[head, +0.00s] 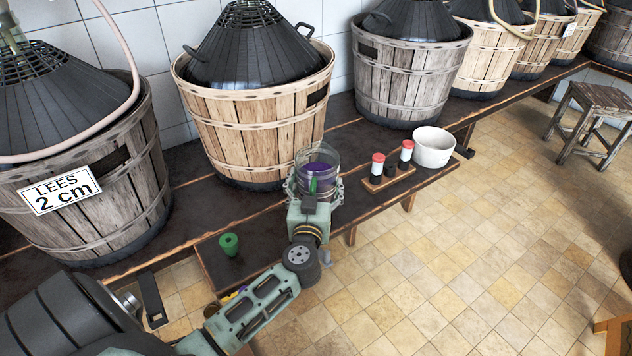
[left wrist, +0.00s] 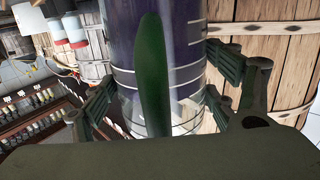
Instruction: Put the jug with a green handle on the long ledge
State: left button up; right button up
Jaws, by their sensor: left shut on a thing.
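The clear jug (head: 319,180) has dark purple contents and a green handle. My left gripper (head: 316,191) is shut on it, with fingers on both sides of its body. In the left wrist view the jug (left wrist: 188,60) fills the middle, with pale measuring lines and the green handle (left wrist: 152,75) facing the camera; the left gripper (left wrist: 165,100) frames it. The jug is over the smaller front bench, before a pale basket; I cannot tell if it touches the bench. The long ledge (head: 190,165) is dark wood along the wall, under the baskets. My right gripper is not in view.
Large baskets, including a pale one (head: 250,130) and a grey one labelled LEES (head: 135,180), crowd the ledge. On the front bench (head: 262,215) are a green stopper-like piece (head: 229,244), red-capped vials (head: 377,166) in a rack and a white bowl (head: 433,149). A stool (head: 590,110) stands right.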

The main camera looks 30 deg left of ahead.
pick_arm(q)
jog(key=shift+f+b, duration=0.45)
jog(key=shift+f, duration=0.35)
jog(key=shift+f+b, duration=0.3)
jog(key=shift+f, duration=0.35)
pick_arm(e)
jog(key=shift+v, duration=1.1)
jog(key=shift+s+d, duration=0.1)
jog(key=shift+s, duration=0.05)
pick_arm(q)
jog(key=shift+f, duration=0.5)
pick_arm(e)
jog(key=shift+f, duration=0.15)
pick_arm(q)
jog(key=o, duration=2)
jog(key=shift+o, duration=0.6)
jog(key=shift+f, duration=0.1)
